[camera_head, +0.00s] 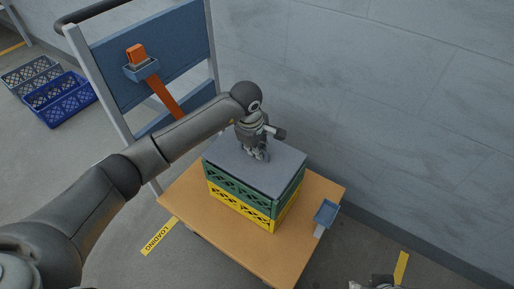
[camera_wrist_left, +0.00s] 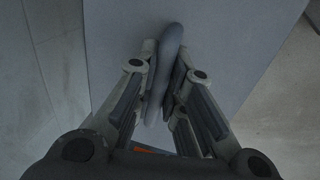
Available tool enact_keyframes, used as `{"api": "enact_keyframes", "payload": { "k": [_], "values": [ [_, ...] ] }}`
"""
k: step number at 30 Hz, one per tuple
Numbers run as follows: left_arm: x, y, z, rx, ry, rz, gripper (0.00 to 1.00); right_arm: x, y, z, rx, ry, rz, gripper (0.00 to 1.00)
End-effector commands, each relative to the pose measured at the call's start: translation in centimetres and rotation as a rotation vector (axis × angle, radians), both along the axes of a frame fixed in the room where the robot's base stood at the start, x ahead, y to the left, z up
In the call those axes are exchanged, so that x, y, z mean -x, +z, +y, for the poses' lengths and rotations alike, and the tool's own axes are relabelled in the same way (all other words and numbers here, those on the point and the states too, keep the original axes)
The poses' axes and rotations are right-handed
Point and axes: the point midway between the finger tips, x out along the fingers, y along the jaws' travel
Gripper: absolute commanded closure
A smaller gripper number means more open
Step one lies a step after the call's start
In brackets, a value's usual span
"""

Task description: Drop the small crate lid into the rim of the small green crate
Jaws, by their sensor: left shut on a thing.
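The small crate lid (camera_head: 280,160) is a flat grey panel with a raised handle. It covers the top of the small green crate (camera_head: 237,190) and looks roughly lined up with it; I cannot tell whether it lies inside the rim or just above. My left gripper (camera_head: 262,154) is shut on the lid's handle, pointing down from above. In the left wrist view the rounded handle (camera_wrist_left: 167,60) lies between the fingers (camera_wrist_left: 162,85), with the lid's flat face (camera_wrist_left: 240,40) behind. The crate's inside is hidden by the lid. Part of what looks like my right gripper (camera_head: 375,282) shows at the bottom edge.
The green crate sits on a yellow crate (camera_head: 240,208) on a wooden cart top (camera_head: 200,208). A small blue tray (camera_head: 326,212) is at the cart's right side. A blue-panelled cart back (camera_head: 180,45) and the wall (camera_head: 400,90) stand behind.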

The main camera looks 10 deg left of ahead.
Motion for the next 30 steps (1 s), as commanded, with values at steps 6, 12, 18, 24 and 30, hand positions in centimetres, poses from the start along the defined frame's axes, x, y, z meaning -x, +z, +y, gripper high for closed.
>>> {"api": "enact_keyframes", "payload": {
  "k": [6,12,18,24,30],
  "values": [
    [-0.03,0.02,-0.01,0.000,0.000,-0.001,1.00,-0.01,-0.11,0.00,0.000,0.000,0.000,0.70],
    [0.01,0.05,-0.08,0.001,0.000,0.000,1.00,0.00,-0.18,-0.01,0.000,0.000,0.000,0.70],
    [0.00,0.01,-0.08,0.001,0.000,0.000,1.00,-0.16,-0.14,0.00,-0.001,-0.002,-0.005,0.70],
    [-0.01,-0.16,-0.07,0.000,0.000,0.000,1.00,-0.39,-0.21,0.09,-0.004,0.000,-0.016,0.70],
    [-0.01,-0.31,-0.06,0.000,0.000,-0.001,1.00,-0.67,-0.24,0.16,-0.006,0.001,-0.028,0.70]
  ]
}}
